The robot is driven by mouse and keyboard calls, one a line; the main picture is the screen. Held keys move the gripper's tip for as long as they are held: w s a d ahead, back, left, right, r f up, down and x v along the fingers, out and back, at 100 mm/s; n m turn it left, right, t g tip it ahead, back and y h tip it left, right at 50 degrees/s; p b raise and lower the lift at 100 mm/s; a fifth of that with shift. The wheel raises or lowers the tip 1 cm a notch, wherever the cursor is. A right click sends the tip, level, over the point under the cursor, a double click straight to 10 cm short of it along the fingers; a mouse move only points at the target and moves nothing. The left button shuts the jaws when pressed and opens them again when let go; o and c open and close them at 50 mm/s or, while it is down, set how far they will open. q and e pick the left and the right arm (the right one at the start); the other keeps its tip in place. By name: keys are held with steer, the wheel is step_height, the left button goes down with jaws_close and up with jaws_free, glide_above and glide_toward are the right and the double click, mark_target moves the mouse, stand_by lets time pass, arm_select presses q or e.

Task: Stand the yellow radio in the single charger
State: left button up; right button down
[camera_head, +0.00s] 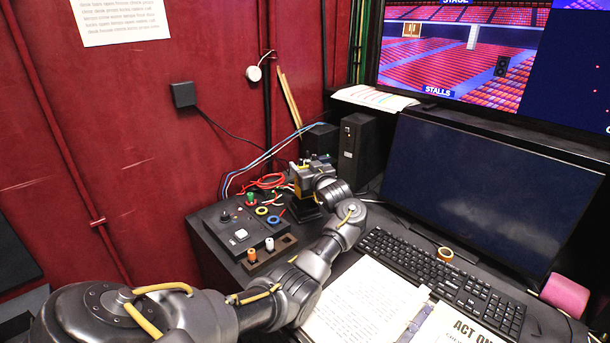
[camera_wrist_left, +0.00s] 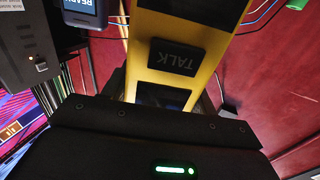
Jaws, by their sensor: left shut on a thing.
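The yellow radio (camera_wrist_left: 148,60) is held in my left gripper (camera_head: 308,176). In the left wrist view its face shows a black button marked TALK and a dark panel nearer the gripper. In the head view only a small yellow part of the radio (camera_head: 302,184) shows, the rest hidden by the gripper. A black stand that looks like the single charger (camera_head: 303,210) is on the desk just below the radio. I cannot tell whether the radio is seated in it or just above it. My right gripper is not in view.
A control box (camera_head: 238,232) with a white button is left of the charger, and a wooden block with pegs (camera_head: 268,254) is in front. A black speaker (camera_head: 356,146) stands behind. The keyboard (camera_head: 440,276) and open script (camera_head: 365,303) lie to the right. Cables (camera_head: 265,181) run behind.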

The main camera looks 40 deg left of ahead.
arm_select(q)
steer(key=shift+a+f, duration=0.15)
steer(key=shift+f, duration=0.1)
step_height(320, 180, down, 3)
steer(key=shift+r+p, duration=0.15)
steer(key=shift+p, duration=0.55)
steer(key=shift+f+b, duration=0.55)
steer(key=shift+f, duration=0.15)
steer(key=o, duration=1.1)
